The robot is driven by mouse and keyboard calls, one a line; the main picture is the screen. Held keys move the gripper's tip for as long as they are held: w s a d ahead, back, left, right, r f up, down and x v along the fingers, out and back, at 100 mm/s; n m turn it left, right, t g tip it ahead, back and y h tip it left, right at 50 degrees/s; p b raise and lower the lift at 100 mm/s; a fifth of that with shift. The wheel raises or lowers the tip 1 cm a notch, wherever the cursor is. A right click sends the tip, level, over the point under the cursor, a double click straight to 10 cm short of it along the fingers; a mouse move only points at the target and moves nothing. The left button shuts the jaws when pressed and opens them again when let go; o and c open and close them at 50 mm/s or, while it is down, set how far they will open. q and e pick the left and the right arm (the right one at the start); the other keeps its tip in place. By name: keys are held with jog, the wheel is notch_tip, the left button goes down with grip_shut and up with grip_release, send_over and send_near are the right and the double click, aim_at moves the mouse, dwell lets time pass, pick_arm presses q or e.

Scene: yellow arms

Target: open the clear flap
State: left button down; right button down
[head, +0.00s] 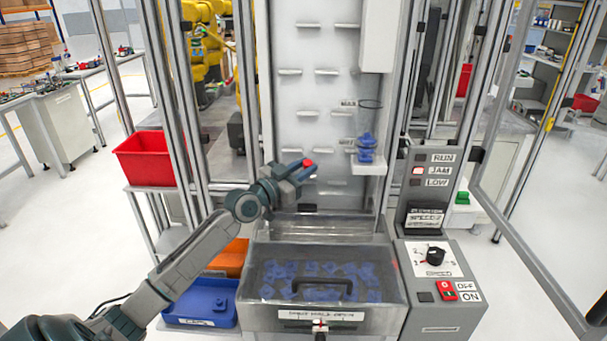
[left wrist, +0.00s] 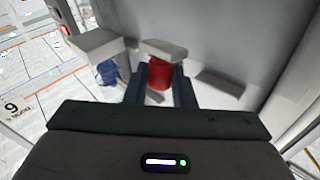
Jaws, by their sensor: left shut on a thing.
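The clear flap (head: 275,262) lies over the grey hopper at the machine's foot, with blue parts showing through it. It looks closed. A black handle (head: 322,287) is at its front. My left gripper (head: 306,170) is above and behind the flap, in front of the white stepped panel, not touching the flap. It is shut on a small red piece, which also shows between the fingers in the left wrist view (left wrist: 159,75). My right gripper is not in view.
A blue stack (head: 366,150) stands on a white ledge to the right of my gripper. A control box (head: 440,290) with a dial and OFF/ON switch stands right of the hopper. Blue (head: 203,311) and orange (head: 232,258) bins are at left, below a red bin (head: 148,160).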

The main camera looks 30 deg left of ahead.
pick_arm(q)
jog(key=c, duration=1.5)
grip_release()
jog(key=shift+s+a+f, duration=0.15)
jog(key=shift+s, duration=0.15)
jog(key=p+v, duration=0.1)
jog(key=v, duration=0.3)
jog(key=shift+s+p, duration=0.3)
jog(key=shift+p, duration=0.05)
jog(key=p+v, duration=0.4)
jog(key=v, duration=0.1)
jog(key=shift+s+a+p, duration=0.1)
jog(key=shift+s+p, duration=0.1)
jog(key=shift+p, duration=0.2)
